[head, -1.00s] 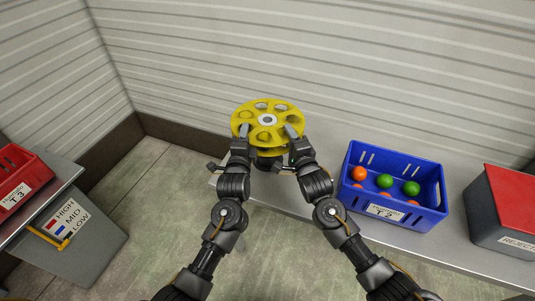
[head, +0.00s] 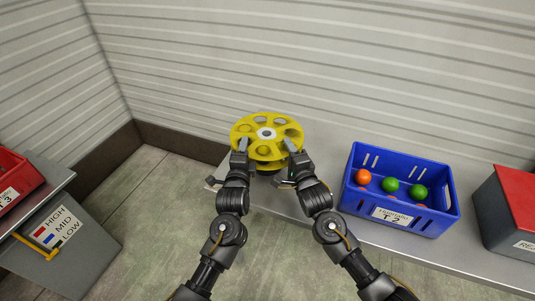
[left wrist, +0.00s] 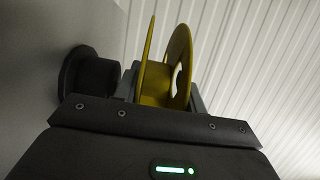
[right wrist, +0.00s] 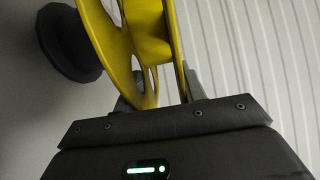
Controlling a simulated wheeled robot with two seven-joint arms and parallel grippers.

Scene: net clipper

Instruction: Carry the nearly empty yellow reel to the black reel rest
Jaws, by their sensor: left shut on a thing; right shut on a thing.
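The yellow reel (head: 268,124) is a spoked wheel lying flat, with two flanges and a pale hub. My left gripper (head: 241,148) is shut on its near left rim, and my right gripper (head: 293,148) is shut on its near right rim. The round rest is clearer in the left wrist view (left wrist: 88,75) and the right wrist view (right wrist: 64,42). The reel (left wrist: 180,65) appears held a little above it, with a gap between them in the left wrist view.
The rest stands on a grey bench (head: 370,232) against the ribbed wall. To the right are a blue crate (head: 400,213) with orange and green balls and a red-topped reject box (head: 513,225). A red crate (head: 18,180) stands far left. Floor is clear between the benches.

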